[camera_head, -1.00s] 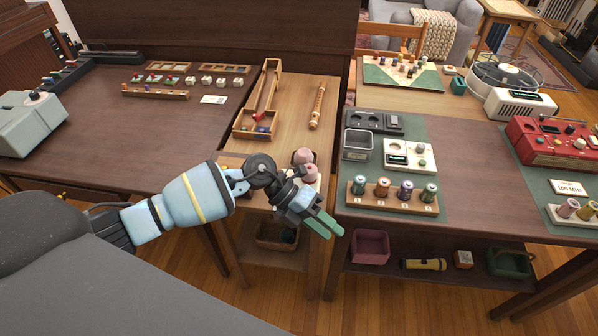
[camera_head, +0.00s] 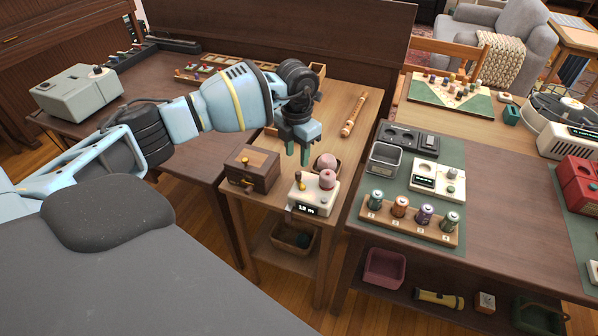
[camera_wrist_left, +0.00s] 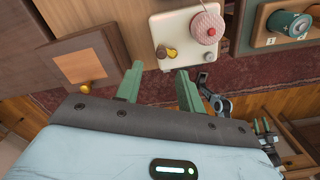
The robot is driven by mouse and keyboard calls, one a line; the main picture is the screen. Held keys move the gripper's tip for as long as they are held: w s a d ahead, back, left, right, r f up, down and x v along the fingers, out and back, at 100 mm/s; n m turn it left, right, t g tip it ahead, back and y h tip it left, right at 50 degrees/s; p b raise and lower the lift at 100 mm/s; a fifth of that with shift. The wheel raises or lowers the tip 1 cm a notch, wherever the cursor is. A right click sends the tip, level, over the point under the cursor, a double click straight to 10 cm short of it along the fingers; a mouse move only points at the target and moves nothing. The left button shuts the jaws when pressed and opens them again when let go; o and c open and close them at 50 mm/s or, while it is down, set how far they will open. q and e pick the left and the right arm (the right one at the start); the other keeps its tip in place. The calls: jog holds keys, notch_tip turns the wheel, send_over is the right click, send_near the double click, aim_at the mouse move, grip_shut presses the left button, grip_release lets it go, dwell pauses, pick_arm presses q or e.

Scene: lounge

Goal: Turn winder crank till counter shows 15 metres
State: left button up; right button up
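The winder (camera_head: 318,200) is a cream box near the front edge of the small wooden table. It carries a pink spool (camera_head: 327,179), a small brass crank (camera_head: 300,183) and a dark counter (camera_head: 306,210) that seems to read 12 m. In the left wrist view the winder (camera_wrist_left: 180,45) is at the top, with the crank (camera_wrist_left: 168,52) at its lower left. My left gripper (camera_head: 297,153) is open and empty above and behind the winder, apart from the crank. Its fingers (camera_wrist_left: 158,86) also show in the wrist view. Small dark arm parts with green tips (camera_wrist_left: 263,126) may be my right gripper.
A brown wooden box (camera_head: 252,168) with a brass knob stands left of the winder. A pink ball (camera_head: 326,162) sits in a holder behind it. A battery rack (camera_head: 430,230) stands on the table to the right, across a gap.

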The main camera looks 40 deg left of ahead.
aim_at(298, 173)
pick_arm(q)
jog(key=shift+f, duration=3.6)
jog(key=shift+d, duration=0.1)
grip_shut()
